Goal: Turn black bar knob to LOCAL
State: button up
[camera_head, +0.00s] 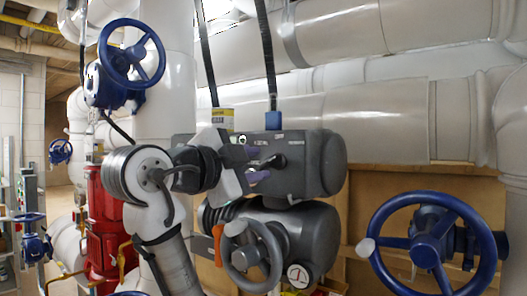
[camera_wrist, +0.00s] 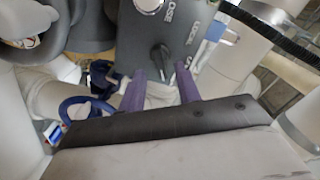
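The black bar knob (camera_wrist: 160,56) sits on the grey panel (camera_wrist: 180,28) of the actuator in the wrist view. Its bar runs roughly lengthwise in the picture, slightly tilted. In the head view the knob (camera_head: 278,160) shows small on the dark grey actuator (camera_head: 312,165). My gripper (camera_wrist: 160,74) is open, its two purple fingers apart with the knob lying between and just beyond their tips. In the head view my gripper (camera_head: 260,162) is close to the panel, left of the knob. Whether a finger touches the knob cannot be told. The panel lettering is too small to read surely.
A pale round knob (camera_wrist: 149,5) is farther up the panel. A large blue handwheel (camera_head: 432,250) stands at right, another (camera_head: 132,53) upper left. Black cables (camera_head: 268,60) come down from above.

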aim_at(266, 163)
jog(key=shift+p+x, duration=0.45)
jog(key=shift+x, duration=1.2)
grip_shut()
